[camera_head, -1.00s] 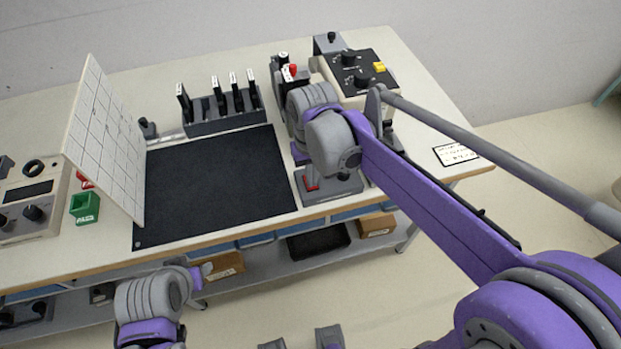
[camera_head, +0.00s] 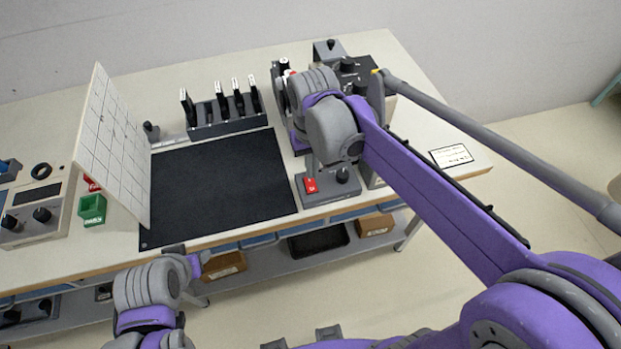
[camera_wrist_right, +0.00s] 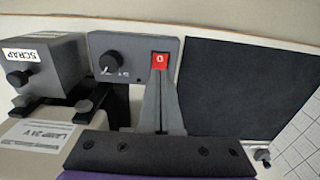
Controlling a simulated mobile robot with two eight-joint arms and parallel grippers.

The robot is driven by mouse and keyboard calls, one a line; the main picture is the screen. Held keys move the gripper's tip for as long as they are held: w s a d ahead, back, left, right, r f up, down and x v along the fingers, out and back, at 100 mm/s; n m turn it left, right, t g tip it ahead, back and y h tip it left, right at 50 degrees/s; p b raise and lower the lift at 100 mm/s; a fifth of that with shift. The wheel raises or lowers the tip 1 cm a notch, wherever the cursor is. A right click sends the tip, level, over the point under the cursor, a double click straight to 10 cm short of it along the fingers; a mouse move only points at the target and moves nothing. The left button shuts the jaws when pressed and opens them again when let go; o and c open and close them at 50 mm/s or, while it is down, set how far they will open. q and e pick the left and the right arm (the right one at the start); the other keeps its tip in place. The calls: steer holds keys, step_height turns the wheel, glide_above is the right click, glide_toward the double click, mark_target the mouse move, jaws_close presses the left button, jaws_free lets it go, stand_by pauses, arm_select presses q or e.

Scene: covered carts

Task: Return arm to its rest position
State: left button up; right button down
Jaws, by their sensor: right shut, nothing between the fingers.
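My right arm reaches in from the right in the head view, its purple link running to a grey wrist (camera_head: 333,130) over the right part of the table. In the right wrist view my right gripper (camera_wrist_right: 161,78) is shut and empty, its fingertips just below the red switch (camera_wrist_right: 160,61) of a grey knob box (camera_wrist_right: 120,52). I cannot tell whether they touch it. The same box (camera_head: 327,190) stands at the table's front edge in the head view. My left arm (camera_head: 148,292) shows folded at bottom left; its gripper is not in view.
A black mat (camera_head: 215,190) lies left of the right wrist. Behind it stands a grey rack (camera_head: 227,128) with several upright pieces. A box marked SCRAP (camera_wrist_right: 45,62) stands beside the knob box.

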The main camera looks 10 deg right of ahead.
arm_select(q)
steer(key=shift+w+r, duration=0.35)
steer(key=shift+r, duration=0.2)
arm_select(e)
steer(key=shift+w+r, duration=0.1)
steer(key=shift+r, duration=0.65)
arm_select(q)
steer(key=shift+s, duration=0.1)
